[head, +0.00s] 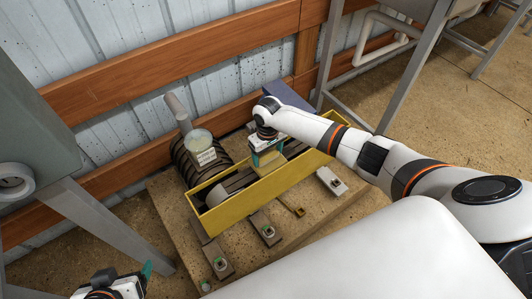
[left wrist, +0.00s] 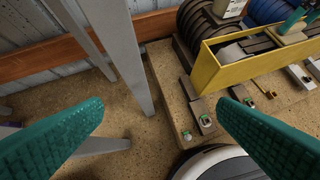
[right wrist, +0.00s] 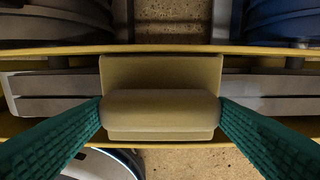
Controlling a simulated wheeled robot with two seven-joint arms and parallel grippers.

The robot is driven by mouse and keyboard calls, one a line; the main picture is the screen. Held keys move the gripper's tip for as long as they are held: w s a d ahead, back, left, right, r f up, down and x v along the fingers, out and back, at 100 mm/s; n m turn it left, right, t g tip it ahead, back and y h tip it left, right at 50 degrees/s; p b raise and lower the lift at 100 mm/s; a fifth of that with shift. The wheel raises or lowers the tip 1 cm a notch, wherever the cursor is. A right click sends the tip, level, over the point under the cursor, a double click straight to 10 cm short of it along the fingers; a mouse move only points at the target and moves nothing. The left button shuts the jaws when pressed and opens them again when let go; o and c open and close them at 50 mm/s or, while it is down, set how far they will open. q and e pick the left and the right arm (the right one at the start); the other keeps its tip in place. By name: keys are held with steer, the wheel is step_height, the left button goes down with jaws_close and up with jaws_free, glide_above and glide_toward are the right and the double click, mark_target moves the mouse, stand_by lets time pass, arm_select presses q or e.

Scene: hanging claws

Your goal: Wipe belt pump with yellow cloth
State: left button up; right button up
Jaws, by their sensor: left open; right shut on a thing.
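The belt pump stands on a low brown base, with a long yellow belt guard (head: 219,218), a dark ribbed motor (head: 185,160) at its left and a blue part (head: 288,96) behind its right end. My right gripper (right wrist: 160,106) is shut on the yellow cloth (right wrist: 160,116), a pale, folded block. In the right wrist view the cloth lies across the guard's channel, between its two yellow edges. In the head view the cloth (head: 266,161) is over the guard's middle, partly hidden by the gripper. My left gripper (left wrist: 163,105) is open and empty, low at the left, away from the pump.
Several small brackets (head: 265,230) sit along the base's front. A grey metal stand (head: 100,215) is at the left, a grey table leg (head: 410,70) at the back right. Wooden rails (head: 185,50) line the wall.

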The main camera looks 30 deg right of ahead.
steer(key=shift+s+a+f+p, duration=0.15)
steer(key=shift+a+p, duration=0.1)
steer(key=shift+a, duration=0.2)
steer(key=shift+s+a+p, duration=0.1)
steer(key=shift+a+p, duration=0.15)
steer(key=shift+a, duration=0.15)
arm_select(q)
steer(key=s+g, duration=0.1)
steer(key=s+a+f+g, duration=0.1)
steer(key=s, duration=0.1)
steer(key=s+g, duration=0.1)
steer(key=shift+s+a+f+y, duration=0.25)
steer(key=shift+s+a+y, duration=0.05)
steer(key=shift+y, duration=0.1)
arm_select(e)
steer(key=shift+a, duration=0.1)
